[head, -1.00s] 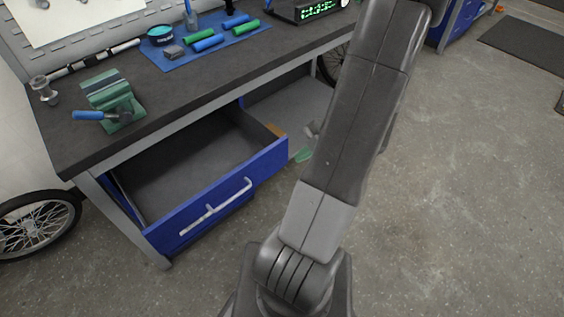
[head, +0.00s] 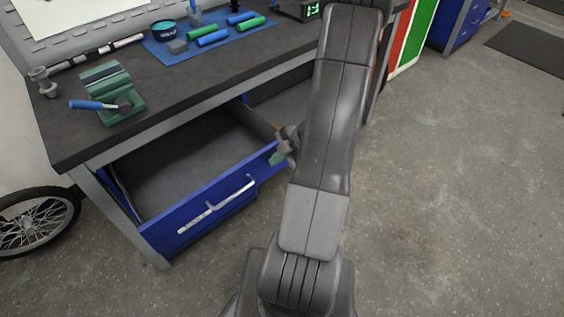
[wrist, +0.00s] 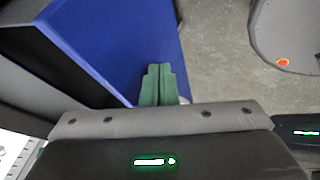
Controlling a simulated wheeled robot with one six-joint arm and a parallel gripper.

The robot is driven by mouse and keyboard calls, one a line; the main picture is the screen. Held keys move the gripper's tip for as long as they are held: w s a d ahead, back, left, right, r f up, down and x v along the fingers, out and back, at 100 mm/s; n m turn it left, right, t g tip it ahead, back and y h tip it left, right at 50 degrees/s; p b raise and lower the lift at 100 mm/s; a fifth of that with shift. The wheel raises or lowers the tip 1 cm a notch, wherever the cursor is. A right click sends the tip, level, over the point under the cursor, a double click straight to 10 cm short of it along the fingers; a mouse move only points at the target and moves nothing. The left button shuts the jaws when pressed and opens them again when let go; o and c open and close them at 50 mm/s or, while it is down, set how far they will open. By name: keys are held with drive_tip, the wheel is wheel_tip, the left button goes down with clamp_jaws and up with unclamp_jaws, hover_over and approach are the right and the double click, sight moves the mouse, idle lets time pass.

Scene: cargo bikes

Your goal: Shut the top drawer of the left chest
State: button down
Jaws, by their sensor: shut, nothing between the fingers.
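The blue top drawer (head: 163,233) of the left chest stands pulled out from under the dark workbench in the head view, with its empty grey inside showing. Its white bar handle (head: 215,207) runs along the front. My gripper (head: 277,159) is at the right end of the drawer front, partly hidden by my arm. In the wrist view its green fingers (wrist: 158,84) are together and empty, seen against the blue drawer panel (wrist: 120,45). I cannot tell whether they touch it.
A bike wheel (head: 38,225) is at left.

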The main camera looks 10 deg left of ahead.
idle(0.3)
drive_tip(key=shift+w+a+p, duration=1.95)
drive_tip(key=shift+w+a, duration=0.6)
drive_tip(key=shift+a, duration=0.4)
drive_tip(key=shift+w+a+p, duration=2)
drive_tip(key=shift+w+a, duration=0.5)
drive_tip(key=shift+a, duration=0.5)
drive_tip(key=shift+w+a+p, duration=1.95)
drive_tip(key=shift+w+a, duration=0.6)
drive_tip(key=shift+a, duration=0.4)
